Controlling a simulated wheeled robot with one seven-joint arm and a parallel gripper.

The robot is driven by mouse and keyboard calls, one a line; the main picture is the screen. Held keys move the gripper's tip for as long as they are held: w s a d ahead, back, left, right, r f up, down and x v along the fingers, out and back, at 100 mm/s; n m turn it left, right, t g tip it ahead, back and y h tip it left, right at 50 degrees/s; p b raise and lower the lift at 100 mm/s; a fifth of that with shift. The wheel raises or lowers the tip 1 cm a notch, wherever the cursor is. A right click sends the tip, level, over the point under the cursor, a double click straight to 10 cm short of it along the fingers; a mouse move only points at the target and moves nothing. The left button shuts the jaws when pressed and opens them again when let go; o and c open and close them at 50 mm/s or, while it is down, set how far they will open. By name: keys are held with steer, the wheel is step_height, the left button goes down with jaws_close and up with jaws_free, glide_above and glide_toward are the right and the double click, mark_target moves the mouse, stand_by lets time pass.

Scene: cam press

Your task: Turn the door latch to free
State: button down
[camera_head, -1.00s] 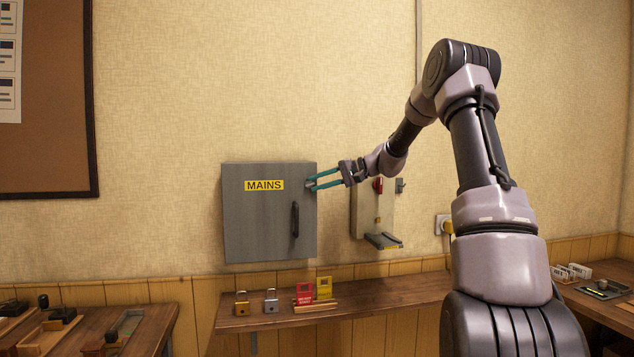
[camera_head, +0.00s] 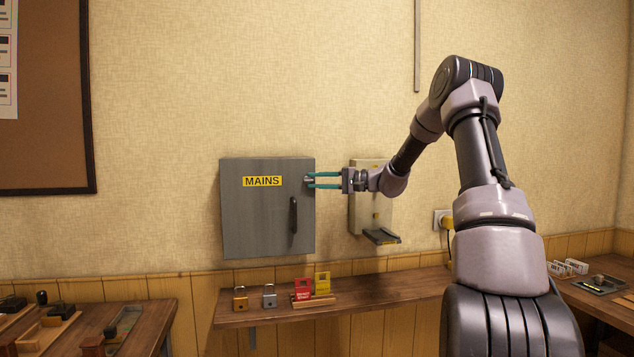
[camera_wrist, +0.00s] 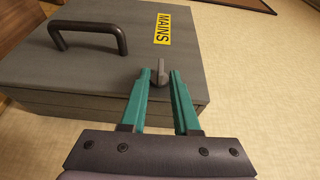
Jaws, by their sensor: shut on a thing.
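The grey cabinet (camera_head: 258,225) with a yellow MAINS label (camera_head: 262,181) hangs on the wall, its door shut. It has a dark bar handle (camera_head: 293,215). The small grey door latch (camera_wrist: 160,74) sits at the door edge beside the label, between my fingertips in the wrist view. My gripper (camera_head: 310,180) has two teal fingers and reaches in from the right, level with the label. In the wrist view my gripper (camera_wrist: 160,82) is shut on the latch, one finger on each side. The latch is small and partly hidden in the head view.
A second wall box (camera_head: 369,210) with a small ledge is behind my wrist, partly covered. Below, a wooden shelf (camera_head: 395,289) carries padlocks (camera_head: 269,297) and red and yellow tags (camera_head: 303,290). The wall above the cabinet is clear.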

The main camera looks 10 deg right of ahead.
steer(key=c, duration=1)
jaws_free()
steer(key=shift+a, duration=0.1)
steer(key=v, duration=1.1)
steer(key=shift+w, duration=0.1)
